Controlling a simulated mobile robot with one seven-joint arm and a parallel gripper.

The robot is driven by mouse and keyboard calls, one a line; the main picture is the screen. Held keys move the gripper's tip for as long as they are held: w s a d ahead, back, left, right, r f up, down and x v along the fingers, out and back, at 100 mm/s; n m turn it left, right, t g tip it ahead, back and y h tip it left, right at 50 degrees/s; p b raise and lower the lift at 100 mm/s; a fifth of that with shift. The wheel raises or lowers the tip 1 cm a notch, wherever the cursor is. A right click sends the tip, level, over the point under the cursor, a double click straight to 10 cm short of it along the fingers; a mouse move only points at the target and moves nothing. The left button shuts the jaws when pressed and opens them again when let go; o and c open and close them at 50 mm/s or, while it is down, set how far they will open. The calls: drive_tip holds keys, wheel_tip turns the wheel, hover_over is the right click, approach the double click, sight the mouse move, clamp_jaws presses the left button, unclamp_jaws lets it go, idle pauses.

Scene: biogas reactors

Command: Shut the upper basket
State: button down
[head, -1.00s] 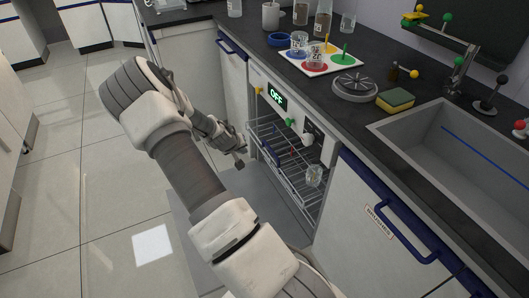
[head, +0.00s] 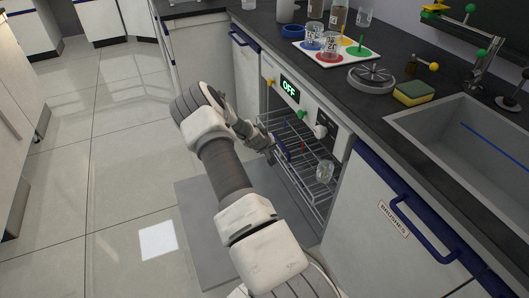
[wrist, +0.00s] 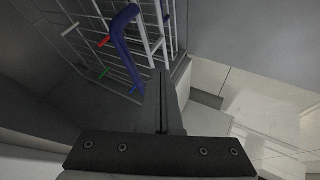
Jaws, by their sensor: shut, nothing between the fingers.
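The upper basket (head: 304,143) is a wire rack in the washer under the counter, below a panel reading OFF. It holds a clear glass vessel (head: 325,171). In the wrist view its white wires (wrist: 95,35) carry red and green clips and a blue handle (wrist: 124,50). My gripper (head: 271,157) is shut and empty at the basket's front left. In the wrist view the fingers (wrist: 161,103) lie just beside the handle and wires; I cannot tell whether they touch. My arm hides part of the washer's lower front.
A grey flat panel (head: 207,240) lies low in front of the washer. The counter (head: 360,112) above holds a colored tray (head: 337,62), a sponge (head: 414,93) and a sink (head: 470,130). A cabinet with a blue handle (head: 405,205) stands to the right. The floor to the left is clear.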

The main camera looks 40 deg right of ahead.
drive_tip(key=shift+s+d+r, duration=0.1)
drive_tip(key=shift+s+d, duration=0.05)
drive_tip(key=shift+d, duration=0.3)
drive_tip(key=shift+s+d+r, duration=0.1)
drive_tip(key=shift+s+d, duration=0.05)
drive_tip(key=shift+d, duration=0.25)
drive_tip(key=s+d+b, duration=0.1)
drive_tip(key=d, duration=0.2)
drive_tip(key=s+d, duration=0.1)
drive_tip(key=d, duration=0.2)
drive_tip(key=d+b, duration=0.1)
drive_tip(key=d, duration=0.1)
drive_tip(key=shift+s+d+f+b, duration=0.15)
drive_tip(key=shift+s+d+b, duration=0.2)
drive_tip(key=shift+s+d, duration=0.05)
drive_tip(key=shift+s+d+r, duration=0.2)
drive_tip(key=shift+d, duration=0.35)
